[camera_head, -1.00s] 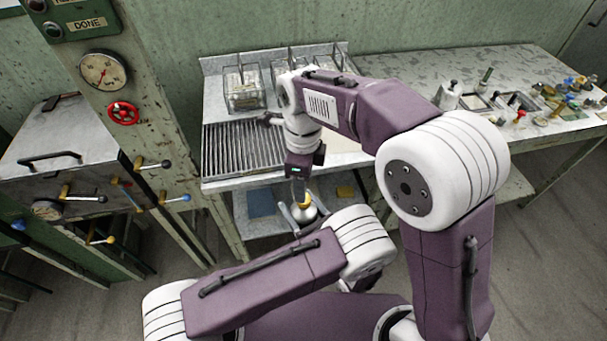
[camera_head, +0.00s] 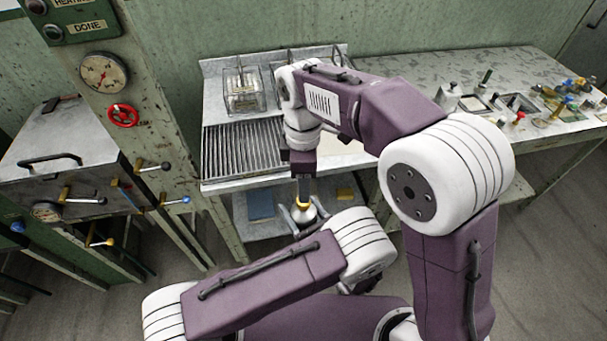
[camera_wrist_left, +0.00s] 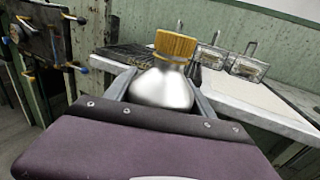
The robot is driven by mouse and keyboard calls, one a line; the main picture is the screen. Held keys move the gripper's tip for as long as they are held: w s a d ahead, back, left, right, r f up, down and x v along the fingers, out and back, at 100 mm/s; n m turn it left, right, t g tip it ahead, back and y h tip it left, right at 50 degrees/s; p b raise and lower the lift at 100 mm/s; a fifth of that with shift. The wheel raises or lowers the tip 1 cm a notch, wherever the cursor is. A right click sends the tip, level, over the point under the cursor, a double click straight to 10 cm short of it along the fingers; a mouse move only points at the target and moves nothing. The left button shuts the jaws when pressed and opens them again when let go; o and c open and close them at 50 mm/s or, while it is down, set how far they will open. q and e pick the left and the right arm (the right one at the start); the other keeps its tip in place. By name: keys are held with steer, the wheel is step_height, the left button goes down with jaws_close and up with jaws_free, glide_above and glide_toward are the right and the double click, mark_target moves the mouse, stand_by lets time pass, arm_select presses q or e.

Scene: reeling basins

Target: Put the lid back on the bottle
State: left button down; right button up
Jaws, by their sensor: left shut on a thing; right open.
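The bottle (camera_wrist_left: 163,90) is white and silvery with a rounded body. It stands nearly upright in the left wrist view, between the two fingers of my left gripper (camera_wrist_left: 160,86), which is shut on it. The ribbed amber lid (camera_wrist_left: 175,45) sits on its neck; I cannot tell how tightly. In the head view the bottle (camera_head: 304,216) shows small, with the lid (camera_head: 303,204) at its top. My right gripper (camera_head: 303,188) points down in line with the lid. It is open, but its fingers show edge-on, and contact with the lid is unclear.
A bench (camera_head: 362,158) with a slatted grate (camera_head: 240,150) and a glass box (camera_head: 243,92) stands behind the arms. A table (camera_head: 425,75) with small items extends right. A metal cabinet (camera_head: 65,145) with levers stands left. My right arm blocks the middle.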

steer(key=n, duration=0.6)
steer(key=shift+r+n, duration=0.3)
steer(key=shift+r, duration=0.05)
steer(key=shift+w+r+n, duration=0.1)
steer(key=shift+r+n, duration=0.05)
steer(key=shift+n, duration=0.15)
steer(key=shift+r, duration=0.2)
glide_above(303, 216)
steer(key=w, duration=0.2)
steer(key=shift+f, duration=4)
